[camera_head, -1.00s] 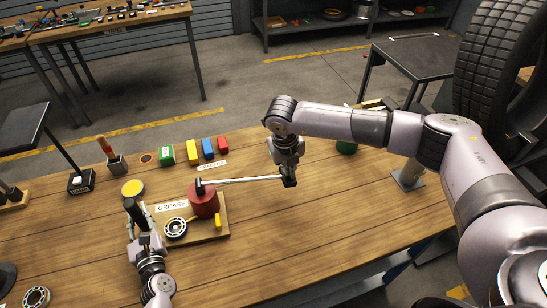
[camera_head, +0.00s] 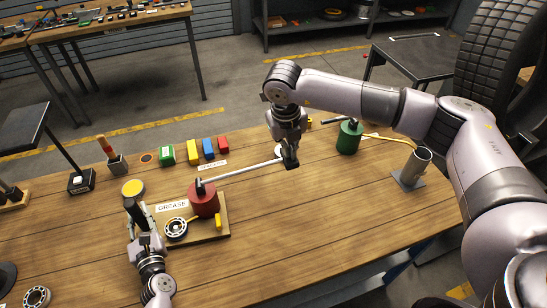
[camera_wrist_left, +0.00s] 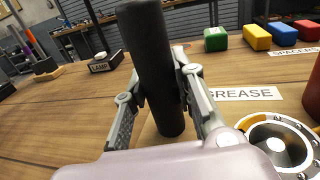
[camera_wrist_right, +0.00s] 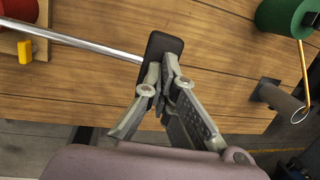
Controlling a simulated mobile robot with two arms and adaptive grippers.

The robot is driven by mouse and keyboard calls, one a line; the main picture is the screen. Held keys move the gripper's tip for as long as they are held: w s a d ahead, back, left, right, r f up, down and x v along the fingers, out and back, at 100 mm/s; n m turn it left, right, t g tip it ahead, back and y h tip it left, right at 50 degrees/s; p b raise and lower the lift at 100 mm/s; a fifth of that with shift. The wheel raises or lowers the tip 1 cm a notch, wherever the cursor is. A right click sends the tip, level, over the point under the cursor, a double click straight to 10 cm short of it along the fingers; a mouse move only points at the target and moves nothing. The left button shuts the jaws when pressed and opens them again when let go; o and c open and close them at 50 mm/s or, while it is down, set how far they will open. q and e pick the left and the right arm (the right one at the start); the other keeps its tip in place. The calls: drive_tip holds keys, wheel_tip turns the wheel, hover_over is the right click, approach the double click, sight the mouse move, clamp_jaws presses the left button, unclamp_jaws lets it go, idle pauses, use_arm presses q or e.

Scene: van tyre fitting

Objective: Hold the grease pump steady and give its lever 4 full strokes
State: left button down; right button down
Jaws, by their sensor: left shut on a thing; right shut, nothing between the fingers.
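The red grease pump (camera_head: 204,200) stands on a wooden board (camera_head: 213,232) beside a GREASE label (camera_head: 172,207). Its silver lever (camera_head: 240,171) slants up to the right and ends in a black grip (camera_wrist_right: 166,46). My right gripper (camera_head: 291,160) is shut at this grip. In the right wrist view its fingertips (camera_wrist_right: 162,82) meet at the grip's lower end, with nothing visible between them. My left gripper (camera_head: 137,222) is shut on an upright black handle (camera_wrist_left: 155,65) left of the pump. A yellow disc (camera_head: 133,188) shows above this handle.
A bearing (camera_head: 176,228) and a yellow block (camera_head: 218,221) lie on the board. Green, yellow, blue and red spacer blocks (camera_head: 193,152) stand behind. A green pump-like can (camera_head: 349,138) and a metal cup (camera_head: 417,166) are at the right. The front right bench is clear.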

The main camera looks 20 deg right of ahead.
drive_tip(key=shift+d+r, duration=0.15)
drive_tip(key=shift+r, duration=2.3)
drive_tip(key=a+r, duration=0.3)
drive_tip(key=r, duration=1)
drive_tip(key=shift+d+f, duration=0.3)
drive_tip(key=shift+f, duration=2.2)
drive_tip(key=shift+d+f, duration=0.3)
drive_tip(key=shift+f, duration=2.15)
drive_tip(key=shift+d+f, duration=0.3)
drive_tip(key=shift+f, duration=2.2)
drive_tip(key=shift+d+f, duration=0.25)
drive_tip(key=shift+f, duration=0.75)
